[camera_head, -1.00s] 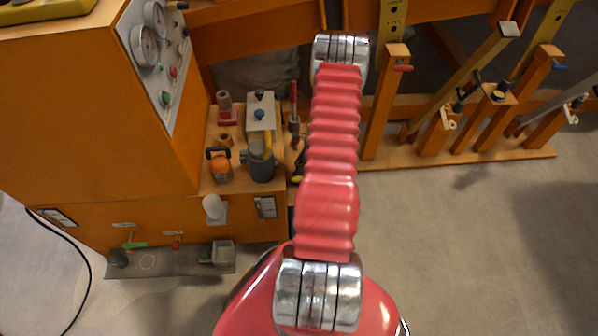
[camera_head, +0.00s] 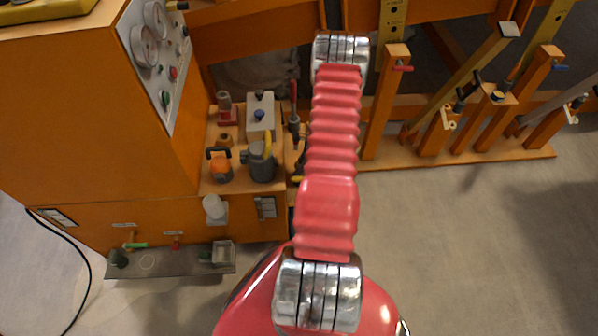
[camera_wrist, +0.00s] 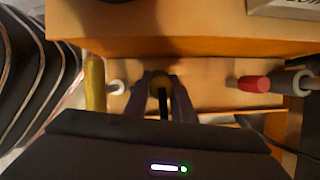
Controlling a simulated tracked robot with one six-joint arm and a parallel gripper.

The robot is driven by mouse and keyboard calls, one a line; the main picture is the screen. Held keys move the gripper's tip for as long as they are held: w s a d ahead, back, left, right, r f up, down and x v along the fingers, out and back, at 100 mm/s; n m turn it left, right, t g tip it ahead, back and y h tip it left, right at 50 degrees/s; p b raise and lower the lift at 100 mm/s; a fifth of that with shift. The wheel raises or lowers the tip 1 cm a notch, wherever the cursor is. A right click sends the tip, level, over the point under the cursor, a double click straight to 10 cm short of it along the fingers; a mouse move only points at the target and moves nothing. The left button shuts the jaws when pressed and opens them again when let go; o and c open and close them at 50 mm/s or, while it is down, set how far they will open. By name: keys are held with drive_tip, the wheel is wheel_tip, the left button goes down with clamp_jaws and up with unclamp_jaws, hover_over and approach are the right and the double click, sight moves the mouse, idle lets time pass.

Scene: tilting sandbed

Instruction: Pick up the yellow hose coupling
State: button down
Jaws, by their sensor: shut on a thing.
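In the wrist view, the yellow hose coupling (camera_wrist: 161,82) shows as a small, dim yellow round end between the two dark fingers. My gripper (camera_wrist: 162,80) is shut on it, in front of an orange panel. A black stem runs from the yellow end back toward the palm. Most of the coupling is hidden by the fingers. In the head view my red arm covers the gripper, and I cannot make out the coupling there for sure.
A yellow bar (camera_wrist: 94,82) and a white-tipped part stand left of the fingers. A red-tipped rod (camera_wrist: 254,84) is at right. In the head view, an orange shelf holds a grey pump (camera_head: 262,163), an orange tool (camera_head: 219,164) and a grey box (camera_head: 260,112). Open floor lies at right.

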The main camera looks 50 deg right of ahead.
drive_tip(key=shift+r, duration=0.1)
wheel_tip(320, 180, up, 10)
drive_tip(key=shift+f, duration=0.1)
idle(0.6)
drive_tip(key=shift+s, duration=0.1)
idle(0.5)
